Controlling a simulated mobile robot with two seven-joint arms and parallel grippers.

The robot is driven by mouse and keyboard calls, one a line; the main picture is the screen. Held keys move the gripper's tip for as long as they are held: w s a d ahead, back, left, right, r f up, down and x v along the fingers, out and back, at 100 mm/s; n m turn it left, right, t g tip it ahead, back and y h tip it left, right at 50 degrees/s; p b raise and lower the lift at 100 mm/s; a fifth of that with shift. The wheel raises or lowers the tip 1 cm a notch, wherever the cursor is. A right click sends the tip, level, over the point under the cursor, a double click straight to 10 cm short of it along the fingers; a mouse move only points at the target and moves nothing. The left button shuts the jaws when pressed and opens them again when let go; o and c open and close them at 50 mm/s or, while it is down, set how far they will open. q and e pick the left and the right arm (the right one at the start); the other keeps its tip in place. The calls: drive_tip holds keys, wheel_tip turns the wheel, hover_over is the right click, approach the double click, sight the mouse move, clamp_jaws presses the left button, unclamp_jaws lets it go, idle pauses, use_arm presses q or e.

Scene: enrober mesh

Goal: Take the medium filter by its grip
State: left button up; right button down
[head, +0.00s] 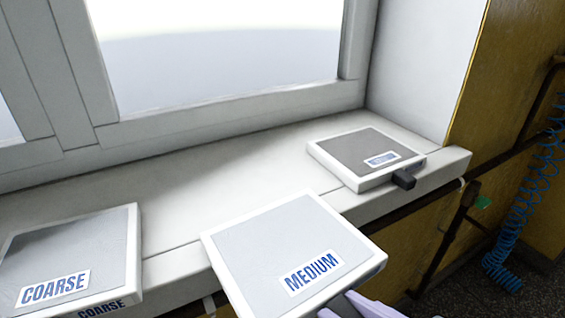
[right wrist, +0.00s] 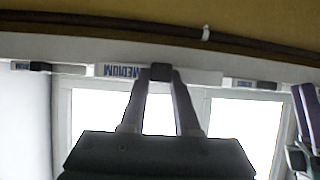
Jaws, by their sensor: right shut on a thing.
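The medium filter (head: 275,238) is a flat grey mesh panel in a white frame, marked MEDIUM in blue. In the head view it is at the bottom middle, overlapping the sill's front edge. Its marked front edge (right wrist: 200,76) also shows in the right wrist view. My right gripper (head: 345,304) is at its near edge, partly cut off by the picture. In the right wrist view its fingers (right wrist: 160,76) are shut on the filter's black grip (right wrist: 160,71). I cannot tell whether the filter touches the sill.
The coarse filter (head: 75,250) lies on the white window sill (head: 215,180) at left. Another filter (head: 355,155), its label too small to read, lies at right with its black grip (head: 403,179) over the edge. A blue coiled hose (head: 520,210) hangs far right.

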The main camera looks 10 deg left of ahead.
drive_tip(key=s+d+p, duration=0.4)
drive_tip(key=s+d, duration=0.3)
drive_tip(key=s, duration=0.2)
drive_tip(key=shift+d+r, duration=0.15)
drive_tip(key=shift+d, duration=0.25)
idle(0.7)
